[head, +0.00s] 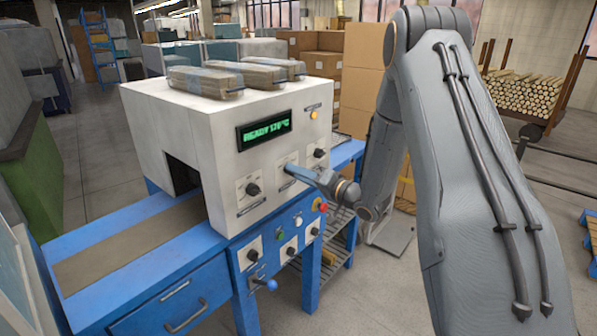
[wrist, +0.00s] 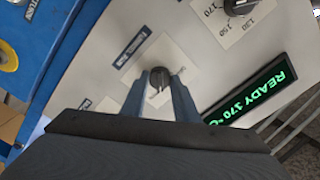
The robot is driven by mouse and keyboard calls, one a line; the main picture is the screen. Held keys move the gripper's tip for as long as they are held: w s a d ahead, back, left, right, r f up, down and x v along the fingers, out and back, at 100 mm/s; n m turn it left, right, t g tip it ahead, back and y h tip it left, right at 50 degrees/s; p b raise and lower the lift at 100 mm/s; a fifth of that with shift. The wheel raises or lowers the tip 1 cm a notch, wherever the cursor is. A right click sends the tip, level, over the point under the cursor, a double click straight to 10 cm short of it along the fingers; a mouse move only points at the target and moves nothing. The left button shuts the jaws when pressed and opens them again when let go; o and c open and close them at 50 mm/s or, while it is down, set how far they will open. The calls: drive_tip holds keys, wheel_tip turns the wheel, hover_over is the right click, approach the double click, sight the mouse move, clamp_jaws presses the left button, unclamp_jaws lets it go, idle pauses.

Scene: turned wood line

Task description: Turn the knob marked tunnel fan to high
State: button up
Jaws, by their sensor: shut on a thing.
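The white tunnel machine (head: 190,115) has a row of dark knobs on its front panel, under a green display (head: 263,131) reading READY 170 °C. My gripper (head: 289,168) reaches the panel from the right and covers the middle knob in the head view. In the wrist view, my blue fingers (wrist: 161,82) are shut on this dark knob (wrist: 160,75), one on each side. The knob sits on a pale square plate with a dark label strip (wrist: 130,47). I cannot read that label, and the knob's setting is unclear.
A knob with temperature marks (wrist: 238,5) lies to one side of the held one; another knob (head: 319,153) is at the panel's right. Below are buttons and smaller knobs on the blue frame (head: 235,285). Wrapped packs (head: 205,82) lie on top.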

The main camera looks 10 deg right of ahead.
drive_tip(key=shift+m+p, duration=0.5)
drive_tip(key=shift+m, duration=1.5)
drive_tip(key=o, duration=1.1)
drive_tip(key=shift+c, duration=0.2)
drive_tip(key=b+v, duration=0.2)
drive_tip(key=v, duration=0.5)
drive_tip(key=shift+s+d, duration=0.25)
